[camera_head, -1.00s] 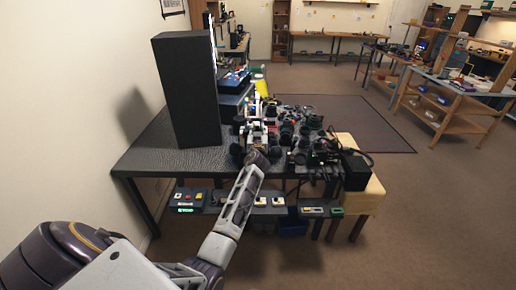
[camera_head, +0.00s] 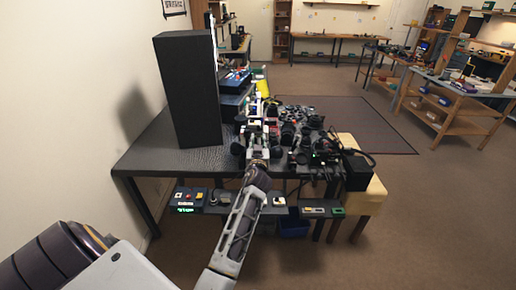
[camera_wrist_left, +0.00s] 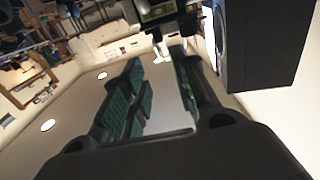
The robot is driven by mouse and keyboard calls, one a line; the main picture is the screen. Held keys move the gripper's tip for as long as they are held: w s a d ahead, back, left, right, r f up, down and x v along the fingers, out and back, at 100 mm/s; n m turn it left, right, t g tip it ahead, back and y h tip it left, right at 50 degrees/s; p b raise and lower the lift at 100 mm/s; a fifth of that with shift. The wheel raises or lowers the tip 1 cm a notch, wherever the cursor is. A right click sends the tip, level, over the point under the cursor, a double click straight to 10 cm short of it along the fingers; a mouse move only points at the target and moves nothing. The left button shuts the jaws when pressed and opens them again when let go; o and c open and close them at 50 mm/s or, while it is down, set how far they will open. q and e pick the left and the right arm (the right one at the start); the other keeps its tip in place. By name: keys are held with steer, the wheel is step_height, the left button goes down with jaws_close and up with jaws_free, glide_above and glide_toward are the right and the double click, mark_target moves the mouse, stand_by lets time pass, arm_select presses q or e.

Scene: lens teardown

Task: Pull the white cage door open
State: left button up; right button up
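My left gripper (camera_head: 256,140) is over the dark table, among crowded small gear to the right of a tall black box (camera_head: 185,90). In the left wrist view the gripper (camera_wrist_left: 156,62) has its two green-padded fingers apart, with no object clearly held between them. Small white parts and a device with a green label (camera_wrist_left: 160,12) show beyond the fingertips. The black box (camera_wrist_left: 268,45) is at the upper right there, with a pale round rim on its side. I cannot pick out a white cage door for certain. My right gripper is not in view.
The dark table (camera_head: 150,160) carries several black lens-like parts and cables on its right side. A black unit (camera_head: 356,172) sits at its right end. A lower shelf holds small devices. The wall is close on the left; open floor (camera_head: 440,200) lies to the right.

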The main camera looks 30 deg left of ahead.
arm_select(q)
steer(key=shift+v, duration=1.45)
